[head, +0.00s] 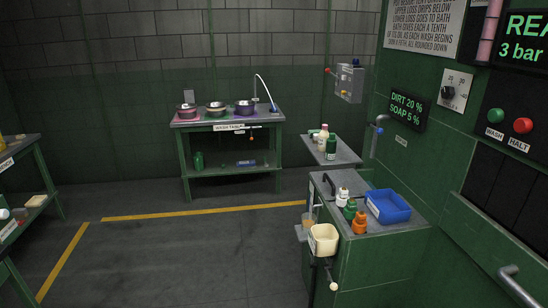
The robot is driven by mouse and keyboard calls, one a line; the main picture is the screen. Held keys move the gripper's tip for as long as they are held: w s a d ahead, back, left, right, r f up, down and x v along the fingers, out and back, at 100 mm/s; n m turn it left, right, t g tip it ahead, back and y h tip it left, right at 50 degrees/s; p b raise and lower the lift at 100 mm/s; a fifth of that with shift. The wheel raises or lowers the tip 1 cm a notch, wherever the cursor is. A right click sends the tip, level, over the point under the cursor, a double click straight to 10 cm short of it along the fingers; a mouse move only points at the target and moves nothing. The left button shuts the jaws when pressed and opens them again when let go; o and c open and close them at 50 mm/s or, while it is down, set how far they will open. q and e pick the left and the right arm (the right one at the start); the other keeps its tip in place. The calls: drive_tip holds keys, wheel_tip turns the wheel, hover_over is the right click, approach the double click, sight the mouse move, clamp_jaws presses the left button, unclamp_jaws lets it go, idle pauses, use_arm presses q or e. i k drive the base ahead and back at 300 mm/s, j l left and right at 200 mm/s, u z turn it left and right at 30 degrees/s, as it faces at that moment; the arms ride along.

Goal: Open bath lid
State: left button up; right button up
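A green cabinet (385,262) with a grey top stands right of centre. A dark curved handle (328,184) stands up at the back left of this top, on what looks like a flat, closed lid panel. I cannot tell for sure that this panel is the bath lid. Small bottles and a blue tray (388,207) are on the top, to the right of and in front of the handle. Neither of my grippers is in view.
A cream bin (323,240) and a lever with a pale knob (333,286) are on the cabinet's left side. A small shelf (333,151) with bottles is behind it. A wash table (228,117) stands at the back wall. The floor left of the cabinet is clear.

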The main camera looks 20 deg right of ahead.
sight(341, 178)
drive_tip(key=i+z, duration=0.2)
drive_tip(key=i, duration=0.3)
drive_tip(key=i+j+z, duration=0.25)
drive_tip(key=i, duration=0.3)
drive_tip(key=i+j+z, duration=0.2)
drive_tip(key=i, duration=0.3)
